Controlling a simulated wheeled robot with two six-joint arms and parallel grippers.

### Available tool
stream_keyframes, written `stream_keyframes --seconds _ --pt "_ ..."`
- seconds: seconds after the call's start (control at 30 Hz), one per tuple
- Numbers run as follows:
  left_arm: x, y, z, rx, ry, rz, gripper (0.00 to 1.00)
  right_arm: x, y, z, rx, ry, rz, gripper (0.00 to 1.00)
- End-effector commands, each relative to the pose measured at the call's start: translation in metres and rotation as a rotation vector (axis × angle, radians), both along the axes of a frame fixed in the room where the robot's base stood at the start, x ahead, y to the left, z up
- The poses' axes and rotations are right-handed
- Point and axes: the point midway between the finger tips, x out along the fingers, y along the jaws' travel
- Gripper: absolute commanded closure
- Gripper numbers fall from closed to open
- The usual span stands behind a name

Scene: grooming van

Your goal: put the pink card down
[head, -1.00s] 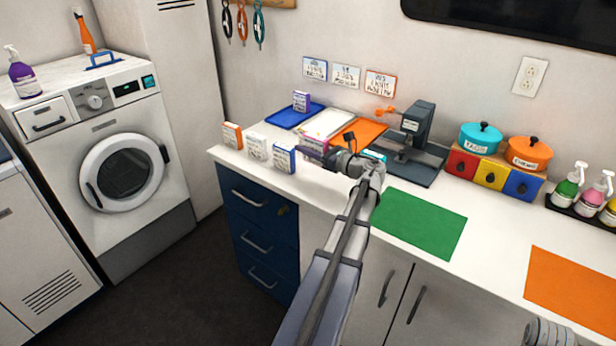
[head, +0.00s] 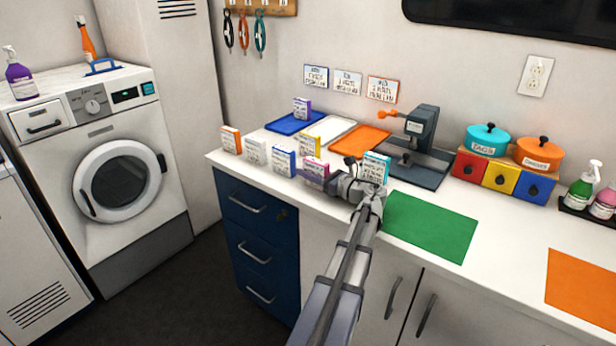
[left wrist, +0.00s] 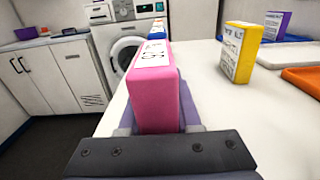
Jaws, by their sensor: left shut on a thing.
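The pink card (head: 315,169) is a thick upright block with a white printed face, at the front edge of the white counter in the head view. My left gripper (head: 322,182) is shut on it. In the left wrist view the pink card (left wrist: 155,90) stands between the two fingers, close to the camera. Its lower edge is hidden by the gripper, so I cannot tell whether it touches the counter. My right gripper is not in view.
Blue (head: 284,161), white (head: 255,152) and orange (head: 231,139) cards stand left of the pink one. A yellow card (head: 310,145) stands behind it and a cyan card (head: 375,167) to its right. Blue, white and orange trays (head: 360,139) lie behind. A green mat (head: 430,228) lies clear at right.

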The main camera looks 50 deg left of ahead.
Motion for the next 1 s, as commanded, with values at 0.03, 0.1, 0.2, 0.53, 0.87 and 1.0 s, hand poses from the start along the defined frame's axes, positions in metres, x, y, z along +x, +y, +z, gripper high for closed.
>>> stream_keyframes --seconds 0.03,0.1,0.2,0.53,0.87,1.0 --pt "0.0 0.0 0.001 0.0 0.0 0.0 1.0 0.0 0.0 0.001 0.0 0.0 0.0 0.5" --pt "0.0 0.0 0.001 0.0 0.0 0.0 1.0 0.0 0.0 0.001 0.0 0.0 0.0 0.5" --pt "0.0 0.0 -0.002 0.0 0.0 0.0 1.0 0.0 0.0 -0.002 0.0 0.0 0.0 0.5" --pt "0.0 0.0 -0.002 0.0 0.0 0.0 0.38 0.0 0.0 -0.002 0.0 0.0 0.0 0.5" --pt "0.0 0.0 0.004 0.0 0.0 0.0 0.38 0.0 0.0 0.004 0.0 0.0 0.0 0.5" --pt "0.005 -0.022 0.001 0.0 0.0 -0.003 0.38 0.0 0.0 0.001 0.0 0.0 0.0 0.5"
